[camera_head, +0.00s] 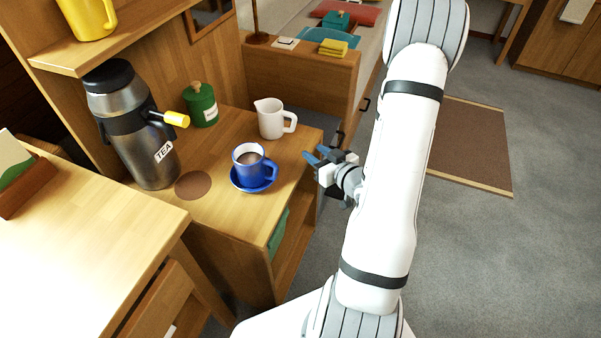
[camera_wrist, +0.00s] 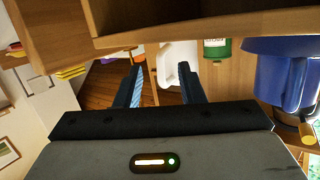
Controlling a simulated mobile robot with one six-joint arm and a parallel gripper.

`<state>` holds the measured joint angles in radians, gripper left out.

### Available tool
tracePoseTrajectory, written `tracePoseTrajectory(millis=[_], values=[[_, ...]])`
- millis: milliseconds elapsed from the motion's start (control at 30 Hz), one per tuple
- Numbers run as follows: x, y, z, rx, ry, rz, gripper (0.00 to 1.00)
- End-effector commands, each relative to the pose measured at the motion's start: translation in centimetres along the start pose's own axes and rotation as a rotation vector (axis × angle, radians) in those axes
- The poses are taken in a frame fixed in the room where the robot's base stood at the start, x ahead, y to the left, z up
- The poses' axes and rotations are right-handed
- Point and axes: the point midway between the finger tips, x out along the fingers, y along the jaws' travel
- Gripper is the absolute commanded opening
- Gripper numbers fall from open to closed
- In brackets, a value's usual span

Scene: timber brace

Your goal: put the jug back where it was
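A white jug (camera_head: 271,118) stands upright on the wooden counter (camera_head: 228,218), towards its far right edge, with its handle to the right. My gripper (camera_head: 313,158) is open and empty at the counter's right edge, nearer the camera than the jug and apart from it. In the wrist view, which looks upside down, the two fingers (camera_wrist: 159,88) are spread. The white jug (camera_wrist: 172,68) shows beyond them, partly hidden by one finger.
A blue mug (camera_head: 244,164) of brown drink on a blue saucer stands left of my gripper. A round brown patch (camera_head: 193,185) is bare beside the steel TEA flask (camera_head: 140,135). A green canister (camera_head: 202,106) stands behind. A shelf (camera_head: 110,42) overhangs the back left.

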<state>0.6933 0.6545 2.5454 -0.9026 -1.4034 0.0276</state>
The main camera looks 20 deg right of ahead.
Motion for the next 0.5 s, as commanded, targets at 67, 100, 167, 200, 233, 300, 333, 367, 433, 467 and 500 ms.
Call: tracePoseTrajectory(millis=[67,100,167,200,233,300,333,367,433,467,500], values=[[1.1,-0.2,-0.6,-0.067,-0.107,0.027,0.35],[1.4,-0.1,-0.8,-0.091,-0.161,0.046,0.35],[1.7,-0.1,-1.1,-0.121,-0.238,0.077,0.35],[1.7,-0.1,-1.3,-0.138,-0.288,0.098,0.35],[1.7,-0.1,-1.6,-0.149,-0.324,0.114,0.35],[1.5,-0.4,-2.2,-0.169,-0.408,0.154,0.35],[1.4,-0.5,-2.6,-0.174,-0.445,0.172,0.35],[1.1,-0.8,-2.9,-0.178,-0.482,0.189,0.35],[0.3,-1.4,-3.8,-0.178,-0.566,0.230,0.35],[-0.1,-1.8,-4.2,-0.174,-0.601,0.246,0.35],[-0.8,-2.5,-4.7,-0.166,-0.648,0.265,0.35]])
